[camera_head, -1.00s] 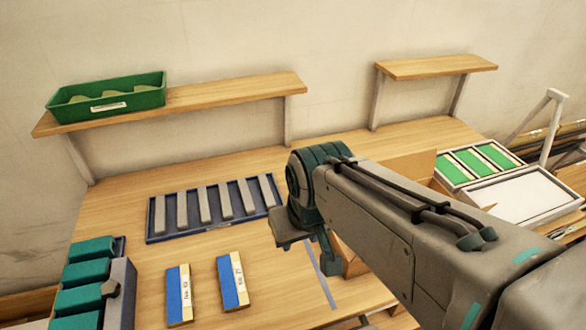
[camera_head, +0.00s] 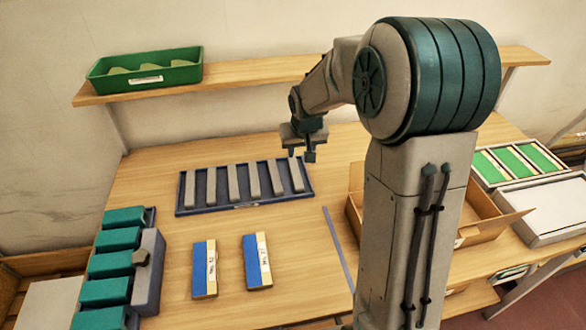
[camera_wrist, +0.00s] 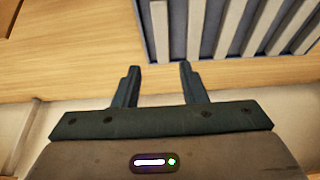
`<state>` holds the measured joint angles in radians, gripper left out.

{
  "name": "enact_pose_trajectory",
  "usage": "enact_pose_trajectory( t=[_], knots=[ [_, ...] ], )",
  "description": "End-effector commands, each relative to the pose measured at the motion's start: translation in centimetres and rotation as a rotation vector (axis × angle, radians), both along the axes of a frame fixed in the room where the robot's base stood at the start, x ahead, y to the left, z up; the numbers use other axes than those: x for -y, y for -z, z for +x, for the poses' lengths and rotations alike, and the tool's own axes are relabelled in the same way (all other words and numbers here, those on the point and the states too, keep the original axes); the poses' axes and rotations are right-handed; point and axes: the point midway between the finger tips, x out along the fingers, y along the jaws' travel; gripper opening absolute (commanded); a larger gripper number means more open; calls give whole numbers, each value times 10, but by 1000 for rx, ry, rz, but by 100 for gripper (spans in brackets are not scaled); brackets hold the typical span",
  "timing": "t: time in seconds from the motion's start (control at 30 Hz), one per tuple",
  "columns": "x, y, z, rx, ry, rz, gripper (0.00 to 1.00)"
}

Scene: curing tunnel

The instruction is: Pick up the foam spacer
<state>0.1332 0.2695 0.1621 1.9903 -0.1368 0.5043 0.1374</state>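No thing is clearly marked as the foam spacer. Long grey strips (camera_head: 233,184) lie side by side in a shallow dark blue tray (camera_head: 240,206), and pale yellow-green pieces (camera_head: 152,68) sit in a green bin (camera_head: 112,82) on the shelf. I cannot tell which of these is foam. My gripper (camera_head: 304,155) hangs near the tray's far right corner. In the wrist view my gripper (camera_wrist: 160,70) has its two fingers apart with nothing between them. The grey strips (camera_wrist: 193,30) show there beyond the fingertips.
Two blue-and-white labelled blocks (camera_head: 205,268) lie in front of the tray. A rack with teal blocks (camera_head: 118,239) stands at left. An open cardboard box (camera_head: 485,231) is at right, partly behind my arm, with a green-panelled tray (camera_head: 485,180) beyond. Bare tabletop surrounds the tray.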

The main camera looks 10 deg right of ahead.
Motion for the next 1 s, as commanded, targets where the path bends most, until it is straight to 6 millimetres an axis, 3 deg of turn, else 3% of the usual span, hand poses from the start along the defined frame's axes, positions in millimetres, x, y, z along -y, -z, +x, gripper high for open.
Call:
enact_pose_trajectory(
  t=[0.27,0.7,1.0],
  knots=[
    [-2,23,22,6,0,12,38],
    [-1,84,47,6,-1,11,38],
    [-1,99,52,5,0,12,38]
  ],
)
